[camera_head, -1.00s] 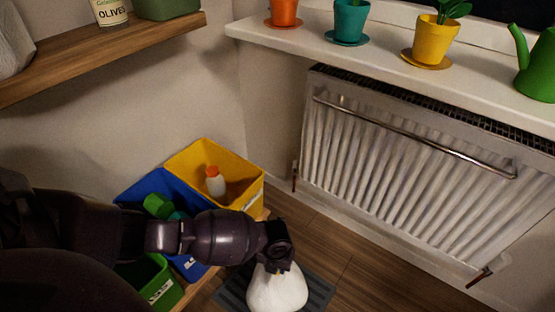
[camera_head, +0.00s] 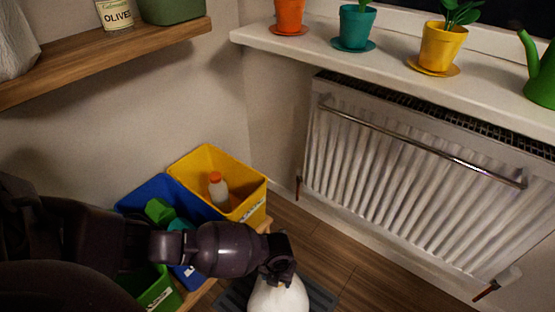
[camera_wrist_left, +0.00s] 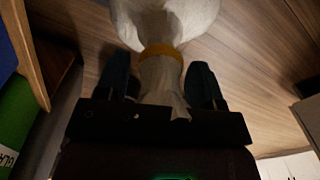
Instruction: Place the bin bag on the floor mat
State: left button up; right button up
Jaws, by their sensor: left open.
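The white bin bag (camera_head: 279,296) is at the bottom edge of the head view, partly cut off. It stands in front of the dark grey ribbed floor mat (camera_head: 319,293), whose edges show on both sides of it; I cannot tell whether its base touches the mat. My left gripper (camera_head: 279,276) is above the bag. In the left wrist view, the bag's neck (camera_wrist_left: 160,84) with a yellow tie (camera_wrist_left: 160,51) lies between the two fingers of my open left gripper (camera_wrist_left: 161,82), with a gap on each side. My right gripper is not in view.
A yellow bin (camera_head: 205,166) with a white bottle, a blue bin (camera_head: 147,190) and a green bin (camera_head: 160,292) stand on a wooden board left of the mat. A radiator (camera_head: 410,180) is at right. Wooden floor (camera_head: 345,258) is free between.

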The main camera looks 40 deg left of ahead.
pick_arm(q)
jog(key=shift+r, duration=0.15)
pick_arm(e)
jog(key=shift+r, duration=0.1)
pick_arm(q)
jog(key=shift+w+r, duration=0.1)
jog(key=shift+r, duration=0.2)
notch_tip(320, 180, up, 10)
jog(key=p, duration=0.4)
jog(key=shift+r, duration=0.15)
jog(key=shift+r+p, duration=0.35)
jog(key=shift+r, duration=0.2)
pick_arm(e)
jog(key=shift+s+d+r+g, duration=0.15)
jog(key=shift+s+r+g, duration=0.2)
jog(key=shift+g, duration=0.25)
pick_arm(q)
jog(key=shift+r, duration=0.1)
